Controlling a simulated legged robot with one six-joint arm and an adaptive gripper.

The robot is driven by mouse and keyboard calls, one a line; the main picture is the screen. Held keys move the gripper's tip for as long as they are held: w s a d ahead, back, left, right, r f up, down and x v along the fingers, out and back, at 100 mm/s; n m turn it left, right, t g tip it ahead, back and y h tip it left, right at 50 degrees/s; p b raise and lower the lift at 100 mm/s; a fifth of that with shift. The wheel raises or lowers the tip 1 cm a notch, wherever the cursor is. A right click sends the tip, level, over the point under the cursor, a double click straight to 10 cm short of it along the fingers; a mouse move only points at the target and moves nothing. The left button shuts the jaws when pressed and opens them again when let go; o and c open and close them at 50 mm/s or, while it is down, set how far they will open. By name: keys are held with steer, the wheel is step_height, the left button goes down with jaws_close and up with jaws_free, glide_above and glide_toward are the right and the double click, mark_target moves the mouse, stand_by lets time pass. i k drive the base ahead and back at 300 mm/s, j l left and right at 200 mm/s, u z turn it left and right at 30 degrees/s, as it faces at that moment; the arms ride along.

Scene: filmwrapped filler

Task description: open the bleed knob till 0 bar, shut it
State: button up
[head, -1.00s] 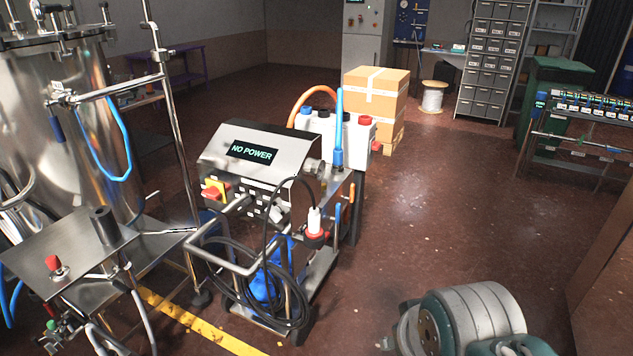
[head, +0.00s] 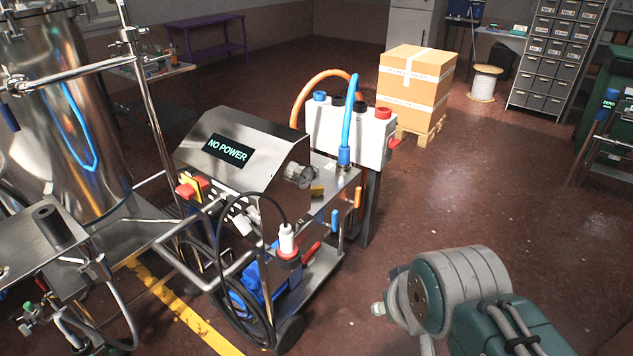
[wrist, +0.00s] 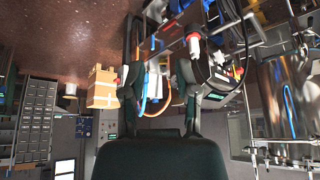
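The wheeled cart machine (head: 243,150) stands left of centre in the head view, its display (head: 227,149) reading "NO POWER". A grey ribbed round fitting (head: 299,175) sits on its right side. A small green knob (head: 28,306) shows on pipework at the lower left. I cannot tell which part is the bleed knob, and no bar reading is legible. My gripper (wrist: 158,72) is open and empty in the upside-down wrist view, its two dark fingers apart. The cart shows beyond it, clear of the fingers. The head view shows only my arm links, not the gripper.
A steel tank (head: 60,110) stands at left. A white manifold box (head: 350,135) with coloured caps and hoses is behind the cart. Black cable (head: 262,318) loops low on the cart's front. Cartons (head: 415,80) stand behind. The floor right of the cart is open.

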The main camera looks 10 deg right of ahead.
mark_target(315, 191)
steer(key=i+l, duration=0.3)
steer(key=i, duration=0.15)
steer(key=i+l, duration=0.3)
steer(key=i, duration=0.2)
steer(key=i+l+z, duration=0.1)
steer(key=i+l, duration=0.2)
steer(key=i, duration=0.15)
steer(key=i+l, duration=0.25)
steer(key=i, duration=0.2)
